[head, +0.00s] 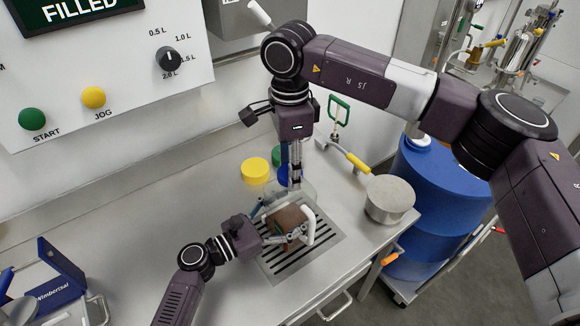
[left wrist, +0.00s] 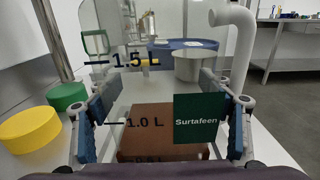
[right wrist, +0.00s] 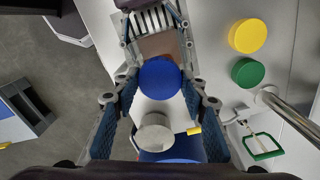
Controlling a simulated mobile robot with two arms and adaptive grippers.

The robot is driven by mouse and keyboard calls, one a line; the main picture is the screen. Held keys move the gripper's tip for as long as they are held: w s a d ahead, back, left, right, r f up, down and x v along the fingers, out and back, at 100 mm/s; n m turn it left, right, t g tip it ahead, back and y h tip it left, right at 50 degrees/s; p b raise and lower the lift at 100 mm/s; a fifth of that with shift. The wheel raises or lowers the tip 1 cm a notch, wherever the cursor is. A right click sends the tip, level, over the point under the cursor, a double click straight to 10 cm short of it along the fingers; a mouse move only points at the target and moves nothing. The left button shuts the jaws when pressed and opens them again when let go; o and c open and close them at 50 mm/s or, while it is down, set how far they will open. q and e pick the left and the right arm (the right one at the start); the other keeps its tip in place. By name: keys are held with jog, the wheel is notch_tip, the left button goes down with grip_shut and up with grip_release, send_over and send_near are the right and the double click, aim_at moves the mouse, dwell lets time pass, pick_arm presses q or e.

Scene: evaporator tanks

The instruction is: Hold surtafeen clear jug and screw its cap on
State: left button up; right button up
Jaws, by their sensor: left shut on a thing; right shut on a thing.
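The clear Surtafeen jug (head: 287,219), with brown liquid and a white handle (head: 309,228), stands on the slotted drain plate. Its green label (left wrist: 199,118) and level marks show in the left wrist view. My left gripper (head: 279,226) is shut on the jug's body from the side, one finger along each side. My right gripper (head: 293,182) points down above the jug and is shut on the blue cap (right wrist: 159,77). The cap (head: 284,174) is partly hidden by the fingers in the head view. I cannot tell whether it touches the jug's mouth.
A yellow cap (head: 255,171) and a green cap (right wrist: 248,72) lie beside the jug. A steel pot (head: 389,199) stands at the counter's right edge, before a blue drum (head: 432,190). A blue Wimbertsal thing (head: 62,290) is front left. The counter's left middle is clear.

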jog(key=m, duration=1.4)
jog(key=shift+m, duration=0.4)
jog(key=m, duration=0.4)
jog(key=shift+m, duration=0.4)
jog(key=m, duration=0.4)
jog(key=shift+m, duration=0.4)
jog(key=o, duration=1.3)
